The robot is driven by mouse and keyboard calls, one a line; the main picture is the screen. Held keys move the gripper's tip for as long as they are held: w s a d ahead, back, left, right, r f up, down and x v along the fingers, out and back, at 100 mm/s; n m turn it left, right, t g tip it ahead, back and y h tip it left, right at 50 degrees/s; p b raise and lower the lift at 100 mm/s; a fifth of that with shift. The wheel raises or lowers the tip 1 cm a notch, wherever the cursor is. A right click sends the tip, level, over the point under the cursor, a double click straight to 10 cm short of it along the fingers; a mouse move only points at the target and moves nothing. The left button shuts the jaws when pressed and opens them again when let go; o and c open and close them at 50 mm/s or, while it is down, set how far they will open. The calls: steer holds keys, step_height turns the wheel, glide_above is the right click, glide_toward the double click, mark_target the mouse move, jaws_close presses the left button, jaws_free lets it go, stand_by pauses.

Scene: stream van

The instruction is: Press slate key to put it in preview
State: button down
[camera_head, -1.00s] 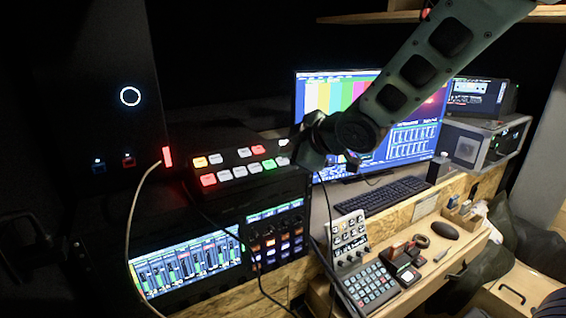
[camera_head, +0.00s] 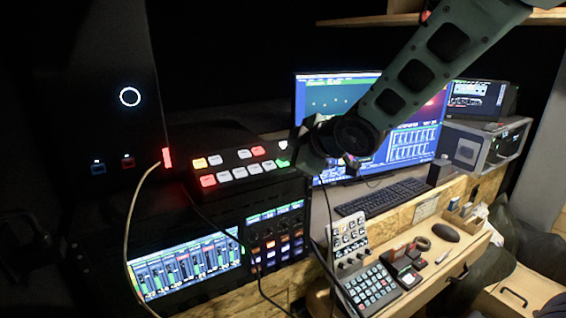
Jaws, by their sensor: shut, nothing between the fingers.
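The switcher panel (camera_head: 230,190) stands left of the monitor, with two rows of lit keys. In the near row a red key (camera_head: 208,180) is at the left end, white keys (camera_head: 240,172) follow, and a green key (camera_head: 282,162) is at the right end. The far row has a yellow key (camera_head: 200,162) and another red key (camera_head: 258,150). The key labels are too small to read, so I cannot tell which is slate. My gripper (camera_head: 303,157) is shut and empty at the panel's right end, close to the green key. I cannot tell whether it touches a key.
The monitor (camera_head: 320,100) stands behind my arm, with a keyboard (camera_head: 382,196) in front. A black cable (camera_head: 328,225) hangs below my gripper. A pale cable (camera_head: 130,225) runs at the left. A mixer screen (camera_head: 185,268) and a button pad (camera_head: 372,288) lie nearer.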

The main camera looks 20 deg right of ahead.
steer(key=shift+r, duration=0.1)
stand_by(0.3)
steer(key=shift+s+r+p, duration=0.2)
steer(key=shift+r+p, duration=0.45)
steer(key=shift+r, duration=0.1)
steer(key=r+p, duration=0.2)
steer(key=s+r+p, duration=0.1)
steer(key=r+p, duration=0.1)
steer(key=shift+d+r, duration=0.15)
steer(key=shift+r, duration=0.2)
stand_by(0.5)
